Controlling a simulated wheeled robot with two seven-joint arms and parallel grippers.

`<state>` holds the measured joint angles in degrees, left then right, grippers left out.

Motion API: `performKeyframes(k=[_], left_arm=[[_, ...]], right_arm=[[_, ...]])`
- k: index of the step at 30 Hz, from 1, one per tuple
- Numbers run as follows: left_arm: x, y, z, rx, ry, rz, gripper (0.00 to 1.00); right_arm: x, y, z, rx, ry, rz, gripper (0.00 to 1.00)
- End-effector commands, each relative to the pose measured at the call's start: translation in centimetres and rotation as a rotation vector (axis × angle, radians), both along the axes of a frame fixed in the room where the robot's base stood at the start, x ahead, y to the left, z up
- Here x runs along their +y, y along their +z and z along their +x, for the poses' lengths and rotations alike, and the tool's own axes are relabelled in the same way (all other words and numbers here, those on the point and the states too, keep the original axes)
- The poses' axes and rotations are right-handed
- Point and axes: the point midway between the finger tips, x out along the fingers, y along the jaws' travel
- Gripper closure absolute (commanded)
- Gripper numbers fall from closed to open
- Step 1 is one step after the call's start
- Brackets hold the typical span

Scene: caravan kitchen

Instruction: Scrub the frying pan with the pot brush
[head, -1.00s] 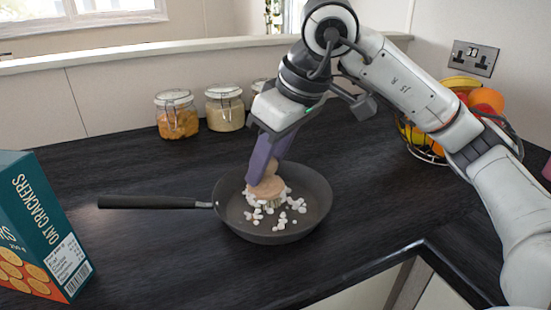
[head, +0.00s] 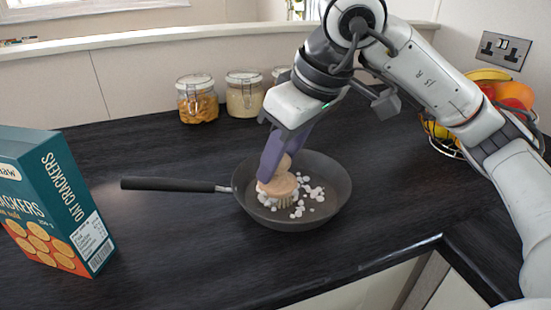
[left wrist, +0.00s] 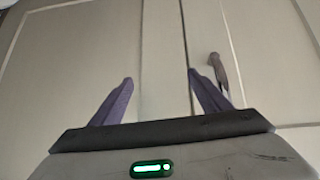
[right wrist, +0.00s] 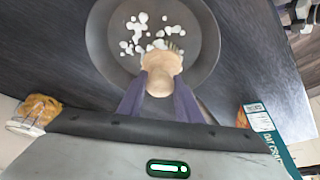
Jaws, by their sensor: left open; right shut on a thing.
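The dark frying pan (head: 335,192) lies on the black worktop, its handle (head: 165,184) pointing left. Several white bits (head: 314,195) are scattered on its floor, mostly right of the brush. My right gripper (head: 274,163) is shut on the pot brush (head: 282,188), which has a pale wooden head and knob. The brush is inside the pan, left of its middle, bristles down. In the right wrist view the brush (right wrist: 162,64) sits between the fingers, with bits (right wrist: 140,30) beyond it. My left gripper (left wrist: 160,77) is open and empty, facing pale cupboard doors.
An oat crackers box (head: 50,200) stands at the left. Glass jars (head: 197,100) stand along the back wall. A fruit basket (head: 445,135) is at the back right. The worktop's front edge (head: 350,275) runs below the pan.

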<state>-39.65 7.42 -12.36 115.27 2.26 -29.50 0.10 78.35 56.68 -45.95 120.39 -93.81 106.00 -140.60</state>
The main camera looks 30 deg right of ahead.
Motion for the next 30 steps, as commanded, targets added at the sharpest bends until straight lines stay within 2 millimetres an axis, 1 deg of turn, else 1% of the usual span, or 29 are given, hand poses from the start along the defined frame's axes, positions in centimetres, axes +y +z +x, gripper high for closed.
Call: performKeyframes(k=[3,8,14,17,18,21,27,30], left_arm=[[0.0,-0.4,0.3,-0.006,0.000,0.000,0.30],[0.0,-0.6,0.5,-0.010,0.000,0.000,0.30],[0.0,-0.6,0.5,-0.009,0.001,-0.002,0.30],[-0.1,-0.3,0.4,-0.006,0.003,-0.012,0.30],[-0.1,0.7,0.3,-0.007,0.001,-0.012,0.30],[-0.1,1.8,0.1,-0.008,-0.001,-0.009,0.30],[0.1,2.8,-0.2,-0.001,-0.002,0.000,0.30],[0.2,2.9,-0.5,0.009,-0.003,0.007,0.30]], right_arm=[[-0.9,-0.2,-0.3,-0.001,-0.003,0.001,0.95],[-1.8,-0.2,-0.7,-0.002,-0.003,0.000,0.95],[-2.0,0.0,-0.8,-0.002,0.000,0.000,0.95],[-2.0,0.1,-0.8,-0.002,0.000,0.000,0.95],[-2.0,0.9,-0.8,-0.003,0.000,0.000,0.95],[-2.0,2.0,-0.8,-0.002,0.000,0.000,0.95],[-2.0,4.0,-0.8,-0.003,0.000,0.001,0.95],[-2.0,5.0,-0.8,-0.003,0.000,0.001,0.95]])
